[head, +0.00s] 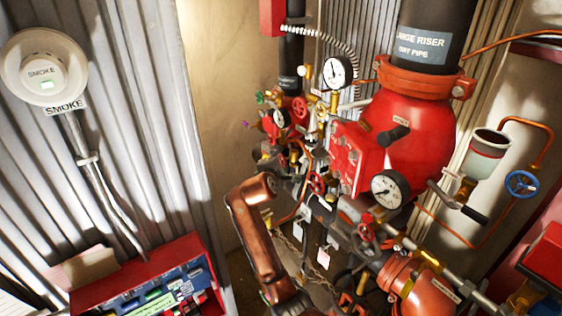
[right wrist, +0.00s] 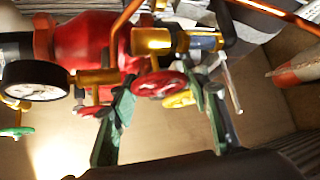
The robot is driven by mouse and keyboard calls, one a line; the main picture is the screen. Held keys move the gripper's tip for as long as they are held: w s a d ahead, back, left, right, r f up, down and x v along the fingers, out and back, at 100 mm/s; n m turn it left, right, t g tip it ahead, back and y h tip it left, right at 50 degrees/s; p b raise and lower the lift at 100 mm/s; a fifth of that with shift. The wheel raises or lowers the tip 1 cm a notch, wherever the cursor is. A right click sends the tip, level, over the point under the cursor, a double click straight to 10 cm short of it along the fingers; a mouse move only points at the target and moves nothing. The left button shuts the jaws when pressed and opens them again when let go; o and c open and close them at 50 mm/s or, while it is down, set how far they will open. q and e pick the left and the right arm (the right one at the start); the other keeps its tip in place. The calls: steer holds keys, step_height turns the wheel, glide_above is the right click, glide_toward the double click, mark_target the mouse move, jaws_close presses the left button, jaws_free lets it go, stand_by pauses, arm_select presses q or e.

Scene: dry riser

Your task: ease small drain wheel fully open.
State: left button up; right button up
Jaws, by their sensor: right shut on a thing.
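The small drain wheel is a red handwheel (right wrist: 158,84) in the middle of the right wrist view, in front of a brass fitting. My right gripper (right wrist: 165,92) has its green fingers on either side of the wheel and is shut on its rim. In the head view the red wheel (head: 364,232) is below the front gauge, with my right gripper (head: 368,246) dark and partly hidden among the pipes. I cannot read how far the wheel is turned. My left gripper is not seen.
A large red riser valve (head: 405,130) stands behind, with a white-faced gauge (head: 390,188) close above the wheel. A blue handwheel (head: 521,183) and copper pipes are at the right. A red tray (head: 95,295) sits at lower left.

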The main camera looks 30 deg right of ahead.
steer(key=o, duration=1.2)
steer(key=shift+c, duration=0.2)
